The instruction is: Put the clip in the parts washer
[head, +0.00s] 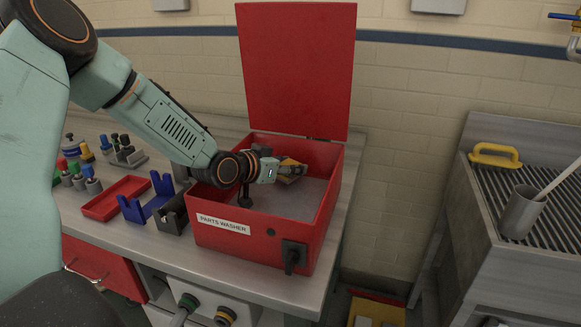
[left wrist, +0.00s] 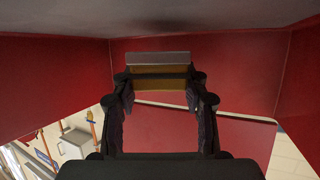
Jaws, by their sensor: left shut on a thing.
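The parts washer (head: 262,249) is a red box with its name on the front label, and its lid (head: 296,68) stands open upright at the back. My left gripper (head: 276,170) reaches over the left wall into the box opening. It is shut on the clip (head: 291,168), a yellow-brown piece with a grey edge. In the left wrist view the clip (left wrist: 160,76) lies across between the two fingertips of my left gripper (left wrist: 162,88), with red walls around. I cannot tell whether the clip touches the washer floor (head: 290,197). My right gripper is not in view.
Left of the washer on the bench are a blue holder (head: 150,203), a red tray (head: 112,201) and several small coloured fittings. A black switch (head: 293,255) sits on the washer's front. At right, a slatted metal sink (head: 530,265) holds a grey cup (head: 522,212) and a yellow handle (head: 495,156).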

